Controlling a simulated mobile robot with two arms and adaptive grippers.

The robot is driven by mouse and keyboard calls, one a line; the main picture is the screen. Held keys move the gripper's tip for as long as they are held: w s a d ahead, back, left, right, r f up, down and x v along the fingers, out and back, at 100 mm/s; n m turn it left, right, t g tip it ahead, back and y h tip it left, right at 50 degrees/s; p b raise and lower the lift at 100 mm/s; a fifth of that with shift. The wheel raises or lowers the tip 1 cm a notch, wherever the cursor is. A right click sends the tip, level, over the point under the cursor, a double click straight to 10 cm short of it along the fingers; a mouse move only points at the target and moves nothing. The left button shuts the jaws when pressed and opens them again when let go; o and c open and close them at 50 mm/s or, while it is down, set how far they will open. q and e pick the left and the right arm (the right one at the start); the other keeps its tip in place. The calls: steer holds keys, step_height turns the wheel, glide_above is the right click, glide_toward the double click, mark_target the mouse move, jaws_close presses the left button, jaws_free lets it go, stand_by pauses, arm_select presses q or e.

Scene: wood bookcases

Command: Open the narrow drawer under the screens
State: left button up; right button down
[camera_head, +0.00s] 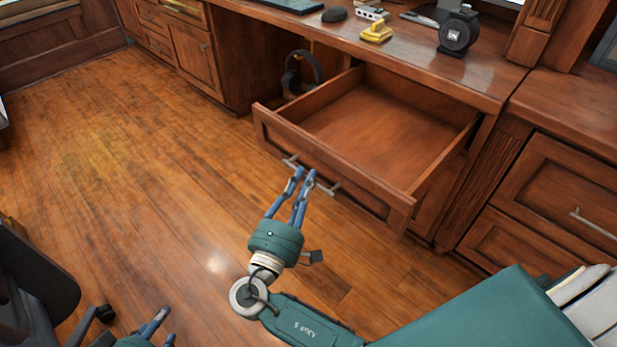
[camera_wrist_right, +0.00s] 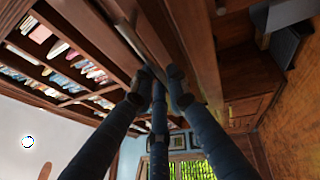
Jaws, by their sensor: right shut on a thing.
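The narrow wooden drawer (camera_head: 378,125) under the desk top is pulled well out and looks empty inside. Its front carries a thin metal handle (camera_head: 331,188). My right gripper (camera_head: 301,172) reaches up to the handle from the front and is shut on it near the handle's left part. In the right wrist view, the blue fingers (camera_wrist_right: 158,80) close together at a bar along the wooden front, with the exact contact partly hidden by the fingers.
The desk top holds a black round device (camera_head: 459,32), a yellow object (camera_head: 376,32) and a dark mouse (camera_head: 334,14). Headphones (camera_head: 301,72) hang left of the drawer. A dark chair (camera_head: 35,275) stands lower left. The wooden floor (camera_head: 140,165) left of the drawer is clear.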

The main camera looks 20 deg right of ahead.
steer(key=c, duration=1.7)
jaws_free()
steer(key=shift+s, duration=0.1)
steer(key=v, duration=1.2)
